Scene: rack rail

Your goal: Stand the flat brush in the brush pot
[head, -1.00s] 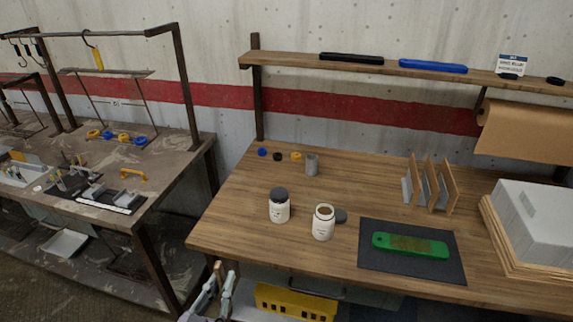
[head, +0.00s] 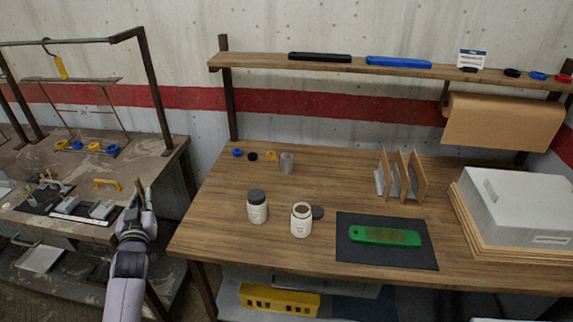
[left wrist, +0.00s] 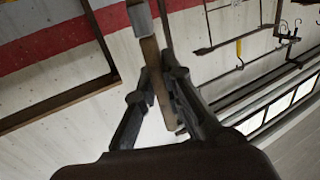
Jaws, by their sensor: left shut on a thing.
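The flat brush (left wrist: 156,75) is between the fingers of my left gripper (left wrist: 159,72) in the left wrist view. Its wooden handle lies along the fingers, and a grey part shows at the top of the frame. In the head view my left gripper (head: 137,207) is raised left of the wooden bench, with the thin brush (head: 140,187) upright in it. My right gripper is not in view.
A green block (head: 385,236) lies on a dark mat (head: 350,258). Upright wooden dividers (head: 402,175) stand further right. A cluttered grey bench (head: 120,160) is at left.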

